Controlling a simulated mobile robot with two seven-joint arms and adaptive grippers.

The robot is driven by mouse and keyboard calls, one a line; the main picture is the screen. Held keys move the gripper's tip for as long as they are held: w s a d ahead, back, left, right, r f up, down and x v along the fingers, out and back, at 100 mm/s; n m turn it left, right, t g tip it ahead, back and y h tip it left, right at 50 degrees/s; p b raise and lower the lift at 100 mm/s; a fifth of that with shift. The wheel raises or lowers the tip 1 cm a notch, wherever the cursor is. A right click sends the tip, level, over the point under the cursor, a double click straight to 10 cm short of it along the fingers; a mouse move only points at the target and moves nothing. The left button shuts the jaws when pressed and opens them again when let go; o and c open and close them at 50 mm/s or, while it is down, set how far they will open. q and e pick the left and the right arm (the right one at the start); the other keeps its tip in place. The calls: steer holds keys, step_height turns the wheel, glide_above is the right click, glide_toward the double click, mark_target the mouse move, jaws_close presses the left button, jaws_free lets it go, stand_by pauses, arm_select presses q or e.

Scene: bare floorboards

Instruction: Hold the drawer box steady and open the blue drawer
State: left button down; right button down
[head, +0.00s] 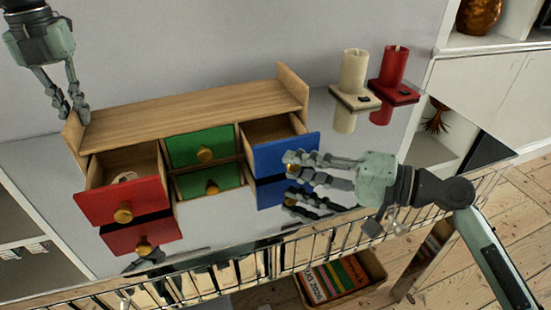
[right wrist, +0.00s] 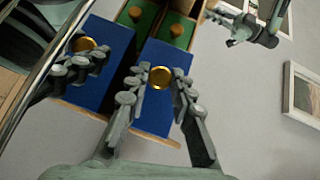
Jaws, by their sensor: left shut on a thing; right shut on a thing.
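The wooden drawer box (head: 190,108) stands on a glossy surface that mirrors it. Its blue drawer (head: 270,158) is pulled out, with its inside partly visible. The blue front also shows in the right wrist view (right wrist: 165,112). My right gripper (head: 291,164) is shut on the gold knob (right wrist: 160,77), which sits between its fingertips. My left gripper (head: 73,113) is shut on the box's raised left end panel (head: 74,135). The red drawer (head: 105,202) is also out, with a pale ring-like thing inside. The green drawer (head: 187,148) looks closed.
A cream candle-like object (head: 354,70) and a red one (head: 393,65) stand right of the box. A wire rail (head: 330,245) runs along the front. Below it is a wooden crate of books (head: 375,270). White shelving (head: 470,85) stands at the right.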

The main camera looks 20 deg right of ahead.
arm_select(q)
steer(key=shift+a+r, duration=0.1)
steer(key=shift+a, duration=0.05)
arm_select(e)
steer(key=c, duration=1.3)
jaws_free()
steer(key=v, duration=1.2)
arm_select(q)
steer(key=c, duration=1.5)
jaws_free()
steer(key=shift+c, duration=0.2)
